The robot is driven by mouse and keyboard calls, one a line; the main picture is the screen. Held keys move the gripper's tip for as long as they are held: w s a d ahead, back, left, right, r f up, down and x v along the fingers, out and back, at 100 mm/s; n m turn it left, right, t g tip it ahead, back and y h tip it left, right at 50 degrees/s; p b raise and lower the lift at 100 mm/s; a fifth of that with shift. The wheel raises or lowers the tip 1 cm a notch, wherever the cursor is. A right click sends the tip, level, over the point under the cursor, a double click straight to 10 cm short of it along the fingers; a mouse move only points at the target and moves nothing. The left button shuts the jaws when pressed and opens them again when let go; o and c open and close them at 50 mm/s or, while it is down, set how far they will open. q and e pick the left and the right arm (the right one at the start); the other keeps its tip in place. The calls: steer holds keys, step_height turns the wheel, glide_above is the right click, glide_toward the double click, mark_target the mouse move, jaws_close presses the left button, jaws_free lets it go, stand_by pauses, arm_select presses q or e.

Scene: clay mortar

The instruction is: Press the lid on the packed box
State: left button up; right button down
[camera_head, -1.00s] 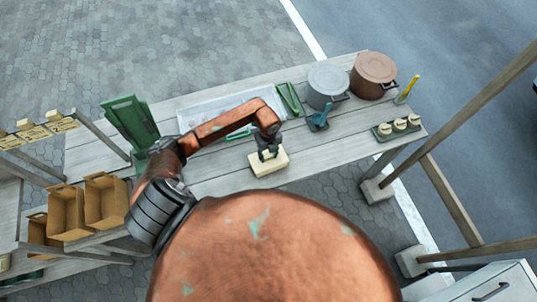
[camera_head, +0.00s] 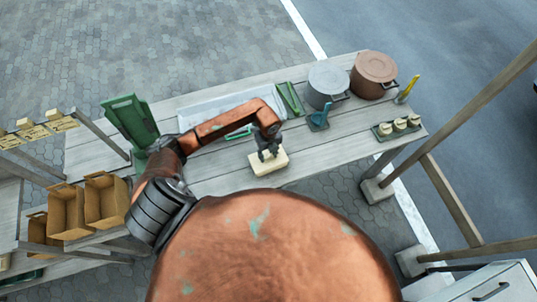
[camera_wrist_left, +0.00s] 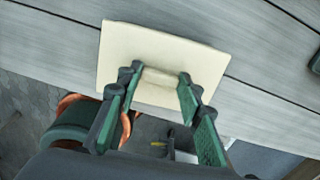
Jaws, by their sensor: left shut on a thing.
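A cream rectangular lid (camera_head: 272,167) lies at the near edge of the plank table; in the left wrist view its flat top (camera_wrist_left: 150,45) fills the upper middle and has a raised bar handle. My left gripper (camera_head: 268,157) reaches down onto it from above. Its fingers (camera_wrist_left: 159,82) are shut on the lid's handle. In the head view the cream shape has some thickness, but I cannot tell the lid from a box below it or see a gap. Anything packed inside is hidden. My right gripper is not in view.
The plank table (camera_head: 210,178) also bears a grey pot (camera_head: 327,82), a brown pot (camera_head: 374,72), a blue scoop-like item (camera_head: 319,117) and a tray with small jars (camera_head: 399,127). A green upright board (camera_head: 130,120) and open brown boxes (camera_head: 104,200) stand left.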

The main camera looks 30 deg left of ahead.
arm_select(q)
steer(key=o, duration=0.9)
steer(key=shift+o, duration=0.2)
steer(key=o, duration=0.4)
steer(key=shift+o, duration=0.2)
steer(key=shift+r, duration=0.1)
steer(key=shift+r+p, duration=2.3)
steer(key=shift+r, duration=0.65)
jaws_close()
